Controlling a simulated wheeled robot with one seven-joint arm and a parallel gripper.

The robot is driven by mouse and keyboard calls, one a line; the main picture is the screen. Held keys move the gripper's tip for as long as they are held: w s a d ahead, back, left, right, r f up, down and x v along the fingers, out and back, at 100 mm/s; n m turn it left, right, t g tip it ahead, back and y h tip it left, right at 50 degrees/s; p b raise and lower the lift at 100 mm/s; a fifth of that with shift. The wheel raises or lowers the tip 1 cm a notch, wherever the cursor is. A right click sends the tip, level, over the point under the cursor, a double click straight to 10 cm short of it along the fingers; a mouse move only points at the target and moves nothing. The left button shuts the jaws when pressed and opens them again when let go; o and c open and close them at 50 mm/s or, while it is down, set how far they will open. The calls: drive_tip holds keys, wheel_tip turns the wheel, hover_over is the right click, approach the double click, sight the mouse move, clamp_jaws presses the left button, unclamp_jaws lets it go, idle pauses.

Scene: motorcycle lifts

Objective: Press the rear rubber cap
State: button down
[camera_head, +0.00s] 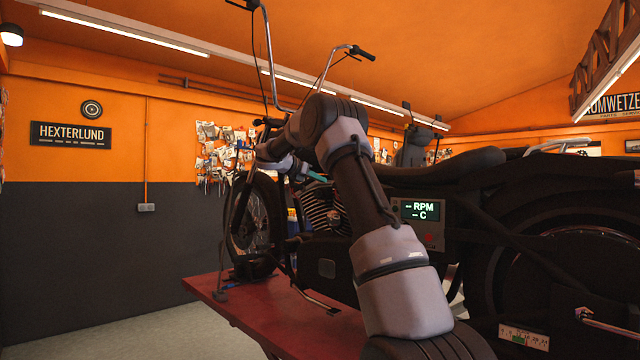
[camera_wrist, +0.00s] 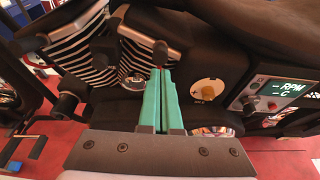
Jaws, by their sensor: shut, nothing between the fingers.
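The motorcycle (camera_head: 350,245) stands on a red lift, with the finned engine cylinders (camera_head: 322,208) partly behind my arm. In the wrist view a small dark, reddish-brown cap (camera_wrist: 160,48) sits by the rear cylinder (camera_wrist: 139,30), just beyond my fingertips; I take it for the rear rubber cap. My gripper (camera_wrist: 161,72) is shut and empty, its teal fingers together and pointing at the cap. Whether the tips touch it I cannot tell. In the head view a bit of a teal finger (camera_head: 317,177) shows beside the engine; the cap is not distinguishable there.
A box with an RPM screen (camera_head: 419,211) is right of my forearm; it also shows in the wrist view (camera_wrist: 290,90). The red lift deck (camera_head: 255,300) is open at front left.

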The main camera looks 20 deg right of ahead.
drive_tip(key=v, duration=0.8)
drive_tip(key=shift+r, duration=0.15)
drive_tip(key=shift+s+a, duration=0.1)
drive_tip(key=shift+a, duration=0.05)
drive_tip(key=s+a+f+m+y, duration=0.2)
drive_tip(key=s+m+y, duration=0.25)
drive_tip(key=s, duration=0.65)
drive_tip(key=s+a+f+m+y, duration=0.25)
drive_tip(key=s+m, duration=0.35)
drive_tip(key=s, duration=0.5)
drive_tip(key=s+a+f+m+y, duration=0.3)
drive_tip(key=s+m, duration=0.2)
drive_tip(key=s, duration=0.2)
drive_tip(key=s+a+f+m+t+y, duration=0.1)
drive_tip(key=s+a+f+m+y, duration=0.2)
drive_tip(key=s, duration=0.5)
drive_tip(key=s+a+f+m+t+y, duration=0.1)
drive_tip(key=s+a+f+m+y, duration=0.2)
drive_tip(key=s+a+m, duration=0.2)
drive_tip(key=s+m, duration=0.2)
drive_tip(key=s, duration=0.1)
drive_tip(key=shift+m, duration=0.35)
drive_tip(key=shift+d, duration=0.15)
